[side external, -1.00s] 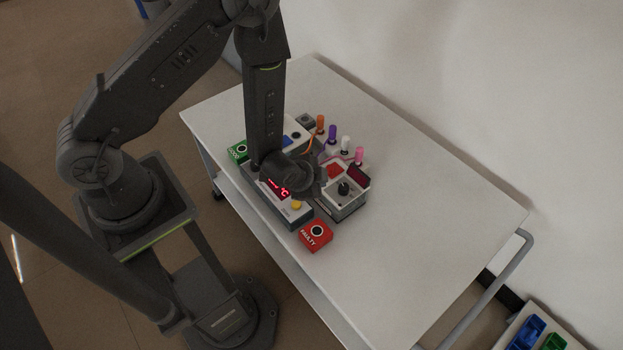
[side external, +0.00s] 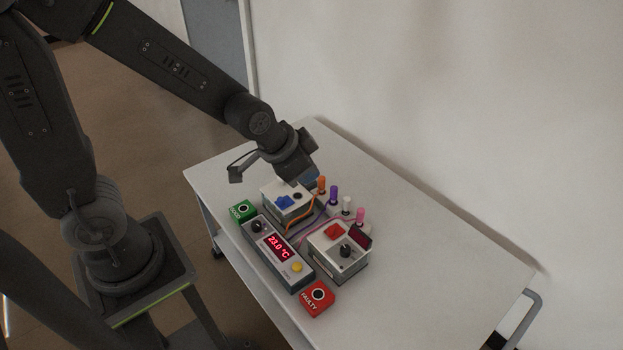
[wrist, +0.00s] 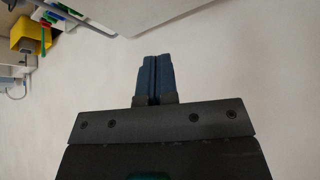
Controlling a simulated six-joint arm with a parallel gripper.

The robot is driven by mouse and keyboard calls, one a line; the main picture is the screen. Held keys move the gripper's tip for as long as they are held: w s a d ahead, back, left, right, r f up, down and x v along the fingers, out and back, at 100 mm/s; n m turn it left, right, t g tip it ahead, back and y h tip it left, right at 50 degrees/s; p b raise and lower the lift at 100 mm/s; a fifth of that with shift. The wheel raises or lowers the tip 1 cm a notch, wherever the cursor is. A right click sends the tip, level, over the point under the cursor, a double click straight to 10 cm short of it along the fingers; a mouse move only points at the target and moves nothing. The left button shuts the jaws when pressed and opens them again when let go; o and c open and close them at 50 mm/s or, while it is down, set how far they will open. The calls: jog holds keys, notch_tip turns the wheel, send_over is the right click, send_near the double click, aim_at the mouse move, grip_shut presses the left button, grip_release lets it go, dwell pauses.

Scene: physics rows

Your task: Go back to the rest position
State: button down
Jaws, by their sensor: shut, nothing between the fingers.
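My gripper (wrist: 153,80) shows in the wrist view with its two blue fingers closed together and nothing between them. In the side view my gripper (side external: 308,178) is above the back left part of the white table (side external: 430,230), near the white box with the blue knob (side external: 285,201). The fingers are partly hidden there by the wrist. The wrist view looks mostly at a plain pale surface.
On the table stand a unit with a red 23.0 °C display (side external: 277,247), a box with a red button (side external: 334,231), a green block (side external: 243,210) and a red FAULTY block (side external: 318,297). Several coloured plugs, including a purple one (side external: 333,194), stand behind. The table's right side is clear.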

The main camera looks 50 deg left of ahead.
jog(key=s+a+r+n, duration=0.3)
jog(key=s+a+r, duration=0.1)
jog(key=s+r, duration=0.7)
jog(key=s, duration=0.2)
jog(key=shift+s+r+n+g+y, duration=0.3)
jog(key=shift+r+g+y, duration=0.1)
jog(key=shift+w, duration=0.1)
